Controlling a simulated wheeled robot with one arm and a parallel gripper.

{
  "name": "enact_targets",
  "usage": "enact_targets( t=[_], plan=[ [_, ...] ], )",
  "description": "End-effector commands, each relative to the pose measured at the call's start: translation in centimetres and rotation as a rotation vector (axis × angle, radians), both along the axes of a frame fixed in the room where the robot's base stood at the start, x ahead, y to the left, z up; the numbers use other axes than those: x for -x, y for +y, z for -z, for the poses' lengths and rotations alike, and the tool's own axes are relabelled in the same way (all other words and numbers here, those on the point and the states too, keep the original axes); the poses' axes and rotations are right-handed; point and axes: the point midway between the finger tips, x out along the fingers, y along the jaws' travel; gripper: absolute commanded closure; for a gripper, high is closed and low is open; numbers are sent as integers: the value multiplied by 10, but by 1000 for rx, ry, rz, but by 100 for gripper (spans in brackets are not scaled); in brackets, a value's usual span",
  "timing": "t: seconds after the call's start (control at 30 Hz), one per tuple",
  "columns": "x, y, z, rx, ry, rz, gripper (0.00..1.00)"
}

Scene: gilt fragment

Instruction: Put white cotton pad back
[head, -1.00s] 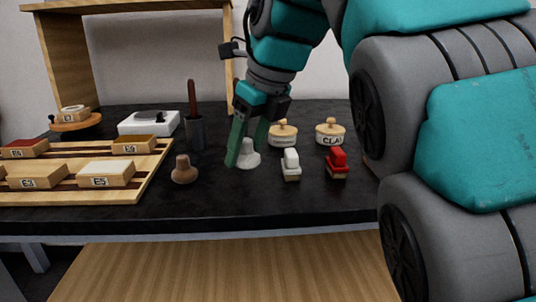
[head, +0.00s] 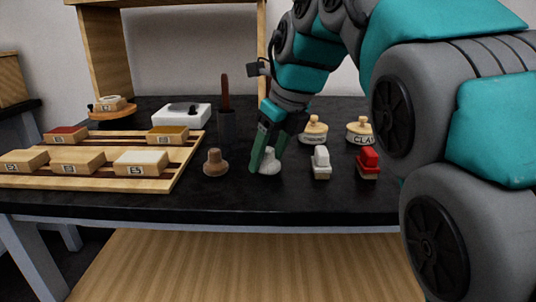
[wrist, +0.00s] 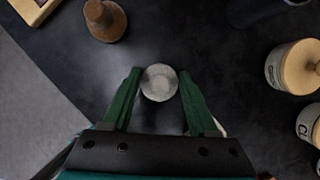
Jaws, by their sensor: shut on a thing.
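The white cotton pad (head: 271,163) is a pale, knob-shaped piece standing upright on the dark worktop. In the wrist view its round top (wrist: 159,82) sits between the fingertips. My gripper (head: 264,165) reaches down to it with its green fingers, one on each side. In the wrist view my gripper (wrist: 160,84) is shut on the pad. The fingers hide part of the pad in the head view. I cannot tell whether its base is still touching the worktop.
A brown knobbed pad (head: 215,163) stands to the left. A white block-handled brush (head: 321,163), a red one (head: 368,165) and two lidded jars (head: 313,130) stand to the right. A wooden rack (head: 170,185) with labelled blocks lies at left. A dark cup (head: 226,127) stands behind.

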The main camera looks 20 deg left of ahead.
Motion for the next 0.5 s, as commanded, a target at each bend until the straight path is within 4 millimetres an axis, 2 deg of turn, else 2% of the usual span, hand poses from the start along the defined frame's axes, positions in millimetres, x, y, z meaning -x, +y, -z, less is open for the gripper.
enact_targets(
  t=[0.43, 0.47, 0.5],
  plan=[
    [0, -1, 5, 1, -1, -1, 85],
    [0, 0, 5, 1, -1, -1, 40],
    [0, 0, 4, 0, -2, -1, 35]
  ],
)
